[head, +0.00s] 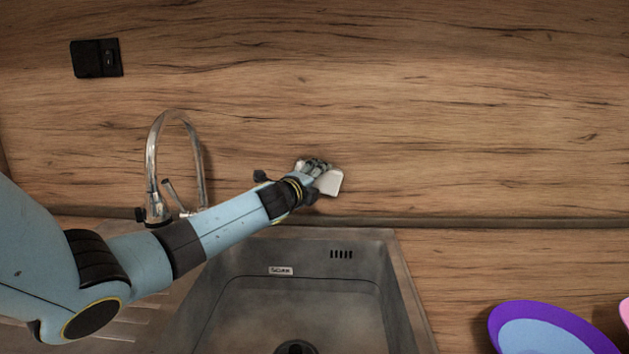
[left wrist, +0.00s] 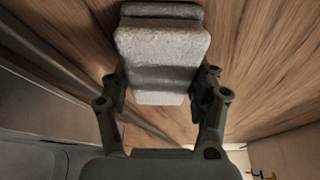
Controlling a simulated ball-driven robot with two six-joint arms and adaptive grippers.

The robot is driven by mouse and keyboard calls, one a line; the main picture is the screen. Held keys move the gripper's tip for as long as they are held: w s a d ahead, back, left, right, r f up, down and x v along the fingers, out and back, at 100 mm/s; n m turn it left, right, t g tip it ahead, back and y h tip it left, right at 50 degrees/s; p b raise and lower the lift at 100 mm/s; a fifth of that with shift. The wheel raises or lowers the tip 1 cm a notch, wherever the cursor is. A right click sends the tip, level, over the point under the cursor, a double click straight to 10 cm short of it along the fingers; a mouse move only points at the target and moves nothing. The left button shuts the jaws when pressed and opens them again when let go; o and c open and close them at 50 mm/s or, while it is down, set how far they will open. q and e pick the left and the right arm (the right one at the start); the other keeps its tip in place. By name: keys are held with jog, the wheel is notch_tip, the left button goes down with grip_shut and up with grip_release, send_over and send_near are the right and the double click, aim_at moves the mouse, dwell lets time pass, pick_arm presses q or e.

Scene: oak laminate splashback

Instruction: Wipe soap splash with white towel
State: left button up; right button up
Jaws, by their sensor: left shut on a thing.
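The white towel (head: 329,182) is a small folded pad at the wooden splashback (head: 450,110), above the back edge of the sink. My left gripper (head: 317,168) is shut on it, and my left arm reaches in from the left. In the left wrist view the towel (left wrist: 162,55) looks pale grey and sits between the two fingers of my left gripper (left wrist: 163,95), with the wood grain behind it. I cannot tell whether it touches the splashback. No soap splash can be made out; the towel and gripper may hide some of the wood. My right gripper is not in view.
A metal sink (head: 400,290) lies below my left arm. A chrome tap (head: 152,160) stands left of my gripper. A black socket (head: 96,58) is at upper left. A purple and blue dish (head: 500,315) lies at lower right. The splashback right of the towel is clear.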

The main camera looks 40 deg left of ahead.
aim_at(334, 179)
pick_arm(q)
jog(key=shift+w+d+r, duration=0.15)
jog(key=shift+w+d, duration=1.25)
jog(key=shift+d, duration=0.2)
jog(key=shift+w+d, duration=0.75)
jog(key=shift+d, duration=0.15)
jog(key=shift+w+d+b, duration=0.6)
jog(key=shift+w+d, duration=0.55)
jog(key=shift+d, duration=0.15)
jog(key=shift+a, duration=0.1)
jog(key=shift+s+a+p, duration=0.3)
jog(key=shift+s+a, duration=0.1)
jog(key=shift+s+a+p, duration=0.5)
jog(key=shift+s+a, duration=0.9)
jog(key=shift+a, duration=0.2)
jog(key=shift+s+a, duration=0.65)
jog(key=shift+a, duration=0.05)
jog(key=shift+s+a, duration=1.05)
jog(key=shift+a, duration=0.3)
